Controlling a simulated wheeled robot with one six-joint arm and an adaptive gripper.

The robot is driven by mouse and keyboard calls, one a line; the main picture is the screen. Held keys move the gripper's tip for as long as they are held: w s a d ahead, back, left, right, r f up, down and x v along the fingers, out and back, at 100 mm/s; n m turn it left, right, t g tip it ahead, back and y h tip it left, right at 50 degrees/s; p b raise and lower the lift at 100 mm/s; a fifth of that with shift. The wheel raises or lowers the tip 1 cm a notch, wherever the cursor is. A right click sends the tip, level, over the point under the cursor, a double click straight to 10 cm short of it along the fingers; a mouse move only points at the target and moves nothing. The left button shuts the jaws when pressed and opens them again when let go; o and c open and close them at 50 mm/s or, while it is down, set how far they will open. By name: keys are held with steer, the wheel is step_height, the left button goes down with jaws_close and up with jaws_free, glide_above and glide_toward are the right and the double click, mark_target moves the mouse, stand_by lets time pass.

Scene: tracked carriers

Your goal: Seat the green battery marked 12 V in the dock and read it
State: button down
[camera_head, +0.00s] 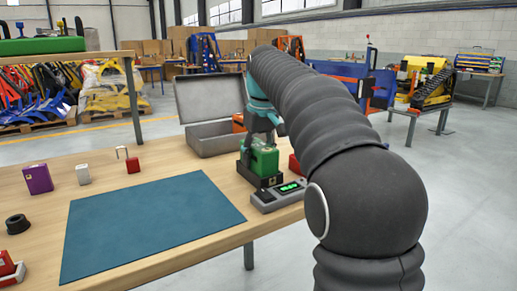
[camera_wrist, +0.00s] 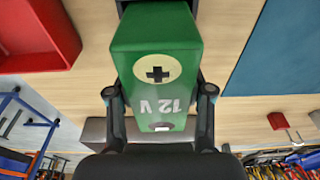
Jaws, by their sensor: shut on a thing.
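The green battery (camera_head: 264,161) is upright at the black dock (camera_head: 258,181) on the right part of the table. Its lower end is at or inside the dock's top; I cannot tell how deep it sits. In the wrist view the battery (camera_wrist: 155,50) shows a plus sign in a pale disc and "12 V" upside down. My gripper (camera_head: 262,137) is above the dock, shut on the battery, with one finger on each side in the wrist view (camera_wrist: 159,95). The grey reader (camera_head: 278,196) in front of the dock has a lit green display, too small to read.
A blue mat (camera_head: 150,225) covers the table's middle. An open grey case (camera_head: 213,140) stands behind the dock; a red bin (camera_head: 294,164) is right of it. A purple box (camera_head: 38,179), grey block (camera_head: 82,175), red padlock (camera_head: 132,165) and black ring (camera_head: 17,224) stand at left.

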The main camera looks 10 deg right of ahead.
steer(key=shift+f, duration=0.1)
stand_by(0.3)
steer(key=shift+c, duration=2.2)
jaws_free()
steer(key=r+p, duration=0.1)
steer(key=r, duration=0.2)
steer(key=s+r, duration=0.1)
steer(key=r, duration=0.3)
steer(key=r+p, duration=0.1)
steer(key=r, duration=0.3)
steer(key=shift+s+d+r+p, duration=0.15)
steer(key=shift+s+d+p, duration=0.1)
steer(key=shift+p, duration=0.1)
steer(key=shift+s+r, duration=0.1)
steer(key=shift+r, duration=0.25)
steer(key=shift+s, duration=0.1)
